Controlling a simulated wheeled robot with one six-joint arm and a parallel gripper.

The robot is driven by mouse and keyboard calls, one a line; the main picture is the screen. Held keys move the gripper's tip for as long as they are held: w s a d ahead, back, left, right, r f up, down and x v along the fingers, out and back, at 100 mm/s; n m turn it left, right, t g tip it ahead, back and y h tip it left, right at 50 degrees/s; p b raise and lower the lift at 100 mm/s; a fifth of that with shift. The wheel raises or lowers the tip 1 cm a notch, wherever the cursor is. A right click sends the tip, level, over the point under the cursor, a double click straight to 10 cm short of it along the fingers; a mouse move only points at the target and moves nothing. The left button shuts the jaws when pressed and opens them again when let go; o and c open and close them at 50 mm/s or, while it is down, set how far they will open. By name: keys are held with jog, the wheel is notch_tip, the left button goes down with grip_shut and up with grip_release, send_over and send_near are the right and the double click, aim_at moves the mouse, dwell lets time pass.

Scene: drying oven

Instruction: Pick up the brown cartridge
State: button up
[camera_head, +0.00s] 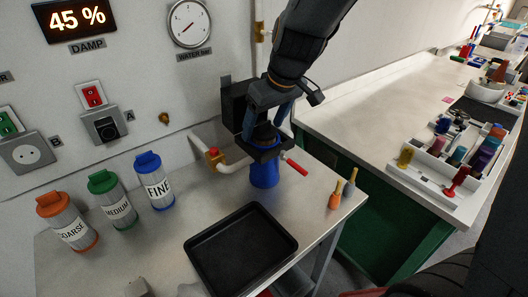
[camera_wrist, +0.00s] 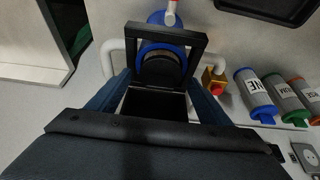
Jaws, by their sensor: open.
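A blue filter cup (camera_head: 264,174) hangs under a black square housing frame (camera_head: 267,151) at the wall pipe. A dark, brownish round cartridge top (camera_head: 264,131) stands in the frame; its colour is hard to tell in shadow. In the wrist view, the square frame (camera_wrist: 194,47) surrounds the blue cup rim (camera_wrist: 161,45), with the dark cartridge (camera_wrist: 158,68) inside it. My gripper (camera_head: 266,128) comes down from above, with one blue-grey finger on each side of the cartridge. Its fingers also show in the wrist view (camera_wrist: 157,92). It is open; whether the fingers touch anything cannot be seen.
A white pipe with a red-and-brass valve (camera_head: 214,155) is left of the housing, a red handle (camera_head: 297,167) right. COARSE (camera_head: 69,223), MEDIUM (camera_head: 113,200) and FINE (camera_head: 155,182) canisters stand left. A black tray (camera_head: 240,276) lies in front.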

jog(key=c, duration=1.5)
jog(key=shift+c, duration=0.3)
jog(key=shift+r, duration=0.15)
